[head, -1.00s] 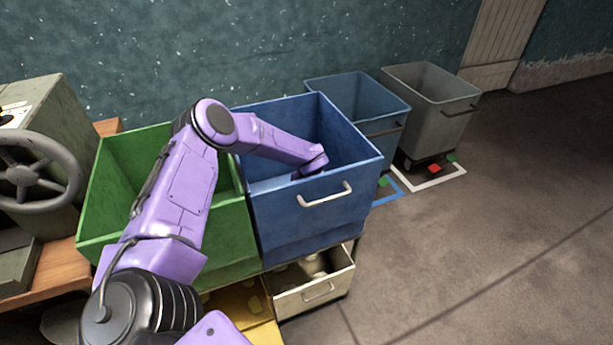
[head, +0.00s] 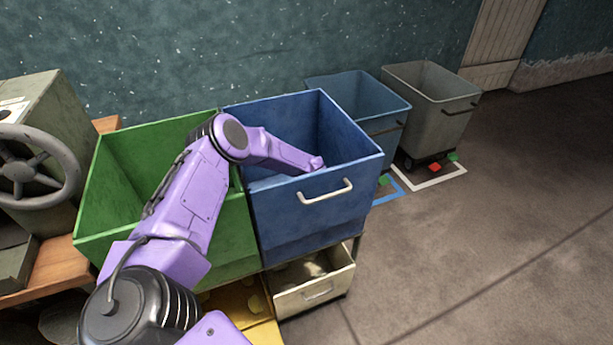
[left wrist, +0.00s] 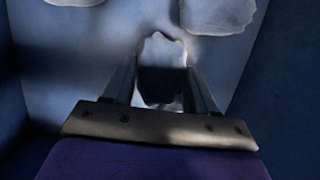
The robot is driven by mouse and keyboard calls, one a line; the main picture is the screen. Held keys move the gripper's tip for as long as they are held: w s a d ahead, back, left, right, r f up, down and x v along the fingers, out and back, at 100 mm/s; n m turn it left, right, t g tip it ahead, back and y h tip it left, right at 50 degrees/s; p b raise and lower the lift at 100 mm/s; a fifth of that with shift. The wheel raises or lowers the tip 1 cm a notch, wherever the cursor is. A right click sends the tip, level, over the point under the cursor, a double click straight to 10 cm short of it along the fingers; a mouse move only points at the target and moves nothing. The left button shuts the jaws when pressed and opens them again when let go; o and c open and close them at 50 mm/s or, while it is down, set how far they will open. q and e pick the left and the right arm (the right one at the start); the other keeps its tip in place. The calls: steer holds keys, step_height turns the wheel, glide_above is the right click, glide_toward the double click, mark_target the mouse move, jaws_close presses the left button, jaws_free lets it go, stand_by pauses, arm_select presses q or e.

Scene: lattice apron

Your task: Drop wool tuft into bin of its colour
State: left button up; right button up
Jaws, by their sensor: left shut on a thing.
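My left arm reaches over into the blue bin (head: 300,225), and its gripper is hidden in the head view by the bin's front wall. In the left wrist view, the left gripper (left wrist: 161,68) is shut on a pale wool tuft (left wrist: 163,50), held between its two fingers inside the bin. The tuft looks whitish-grey, its lower part in dark shadow. More pale tufts lie beyond it, one at the upper right (left wrist: 217,12) and one at the upper left (left wrist: 74,2). A green bin (head: 225,235) stands left of the blue one. My right gripper is not in view.
Below are a yellow bin (head: 262,335) and a cream bin (head: 318,290) holding pale lumps. A bluish bin (head: 400,105) and a grey bin (head: 440,125) stand on the floor behind. A handwheel (head: 35,172) is at left. The right floor is clear.

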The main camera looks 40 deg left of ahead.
arm_select(q)
steer(key=o, duration=1)
steer(key=shift+r+p, duration=1.1)
steer(key=shift+p, duration=0.1)
steer(key=b+v, duration=0.1)
steer(key=v, duration=1)
steer(key=shift+s+d, duration=0.1)
steer(key=shift+d, duration=0.1)
